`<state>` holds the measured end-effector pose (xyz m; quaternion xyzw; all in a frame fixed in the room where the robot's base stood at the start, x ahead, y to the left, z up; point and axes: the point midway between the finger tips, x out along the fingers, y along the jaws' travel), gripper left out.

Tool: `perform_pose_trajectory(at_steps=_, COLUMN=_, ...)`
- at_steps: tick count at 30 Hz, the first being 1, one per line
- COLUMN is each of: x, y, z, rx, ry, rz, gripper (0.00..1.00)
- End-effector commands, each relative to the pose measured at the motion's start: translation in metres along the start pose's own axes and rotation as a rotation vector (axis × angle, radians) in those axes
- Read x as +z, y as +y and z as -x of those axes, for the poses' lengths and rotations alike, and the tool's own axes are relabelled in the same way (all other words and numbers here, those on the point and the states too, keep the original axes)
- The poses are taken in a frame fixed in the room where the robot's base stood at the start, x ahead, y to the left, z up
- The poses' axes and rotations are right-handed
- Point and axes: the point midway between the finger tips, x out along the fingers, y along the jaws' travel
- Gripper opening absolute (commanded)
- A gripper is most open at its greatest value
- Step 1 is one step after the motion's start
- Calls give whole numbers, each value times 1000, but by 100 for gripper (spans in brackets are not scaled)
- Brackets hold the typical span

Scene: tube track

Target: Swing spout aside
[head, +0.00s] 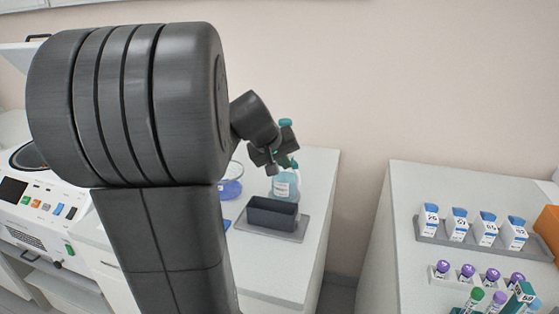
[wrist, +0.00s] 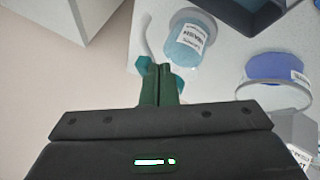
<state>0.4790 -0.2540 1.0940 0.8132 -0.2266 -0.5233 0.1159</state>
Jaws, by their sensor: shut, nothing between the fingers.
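A clear bottle of light blue liquid (head: 285,186) with a white label stands on the light bench behind the dark tray. It also shows in the wrist view (wrist: 188,44). A pale curved spout (wrist: 147,36) runs beside it. Teal parts of its top (wrist: 145,65) show on both sides of my fingers, which hide the middle. My gripper (head: 272,158) is over the top of the bottle. In the wrist view my gripper (wrist: 160,68) has its fingers together, with nothing between them. I cannot tell whether the fingers touch the top or the spout.
A dark open box (head: 272,213) sits on a grey tray in front of the bottle. A vessel of blue liquid (head: 230,187) stands to its left. A machine (head: 40,215) is at far left. Racks of boxes (head: 470,238) and tubes stand on the right bench, across a gap.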

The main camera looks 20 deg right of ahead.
Motion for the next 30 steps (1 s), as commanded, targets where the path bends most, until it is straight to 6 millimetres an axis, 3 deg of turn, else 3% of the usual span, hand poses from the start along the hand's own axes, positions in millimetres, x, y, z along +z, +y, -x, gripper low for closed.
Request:
perform_pose_trajectory(at_steps=15, x=5, y=30, z=-13, rx=-26, ry=26, rz=49, gripper=0)
perform_pose_trajectory(at_steps=30, x=5, y=37, z=-16, rx=-25, ry=26, rz=48, gripper=0)
